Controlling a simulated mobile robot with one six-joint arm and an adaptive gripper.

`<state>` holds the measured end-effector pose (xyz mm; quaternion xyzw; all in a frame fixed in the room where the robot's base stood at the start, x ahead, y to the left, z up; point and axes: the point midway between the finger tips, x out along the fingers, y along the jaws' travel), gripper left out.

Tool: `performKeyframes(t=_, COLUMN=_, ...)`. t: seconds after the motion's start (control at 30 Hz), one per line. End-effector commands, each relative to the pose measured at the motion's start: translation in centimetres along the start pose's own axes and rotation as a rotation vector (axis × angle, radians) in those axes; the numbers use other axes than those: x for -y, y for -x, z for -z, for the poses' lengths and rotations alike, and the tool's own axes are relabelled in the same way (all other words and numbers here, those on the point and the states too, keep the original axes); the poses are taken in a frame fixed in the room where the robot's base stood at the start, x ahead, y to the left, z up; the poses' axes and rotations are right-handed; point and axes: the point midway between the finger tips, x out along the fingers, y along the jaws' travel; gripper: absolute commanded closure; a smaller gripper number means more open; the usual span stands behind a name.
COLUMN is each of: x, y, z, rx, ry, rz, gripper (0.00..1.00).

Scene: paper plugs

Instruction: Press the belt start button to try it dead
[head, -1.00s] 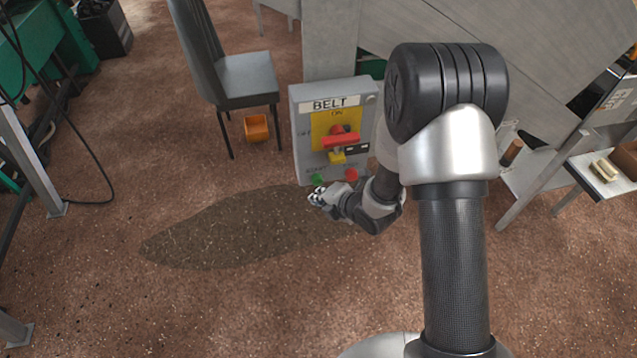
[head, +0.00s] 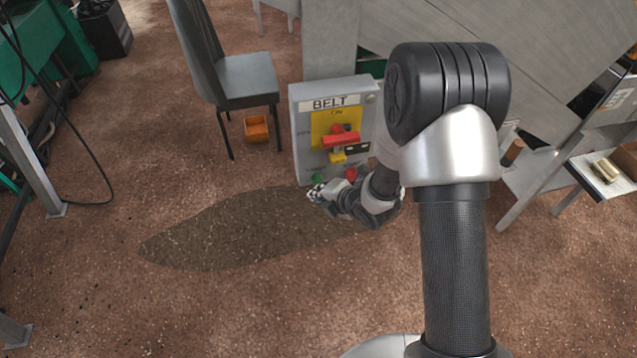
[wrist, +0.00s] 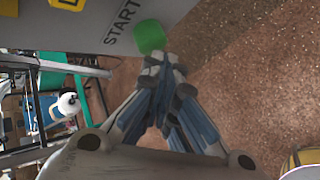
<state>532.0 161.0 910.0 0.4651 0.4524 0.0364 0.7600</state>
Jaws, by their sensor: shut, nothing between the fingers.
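The grey BELT control box (head: 301,119) stands upright, with a yellow plate and a red rotary switch handle (head: 341,140) at its middle. The green start button (head: 318,179) is low on its face, left of a red button (head: 351,173). In the wrist view the green button (wrist: 149,36) sits beside the word START (wrist: 122,22). My gripper (head: 314,195) is shut and empty, its fingertips just below and in front of the green button. In the wrist view the fingertips (wrist: 166,62) appear close to the button; I cannot tell whether they touch it.
A grey chair (head: 247,78) and an orange bin (head: 256,129) stand left of the box. A dark stain (head: 220,230) lies on the brown floor in front. A metal machine (head: 520,45) rises behind, with a small shelf (head: 600,181) at right.

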Motion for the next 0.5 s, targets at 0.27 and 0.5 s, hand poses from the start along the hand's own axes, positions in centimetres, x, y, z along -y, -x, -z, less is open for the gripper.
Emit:
performKeyframes(t=0.27, x=-0.20, y=-0.26, z=-0.17, rx=0.000, ry=0.000, rz=-0.001, gripper=1.00)
performKeyframes(t=0.5, x=-0.35, y=-0.46, z=-0.31, rx=0.000, ry=0.000, rz=-0.001, gripper=1.00)
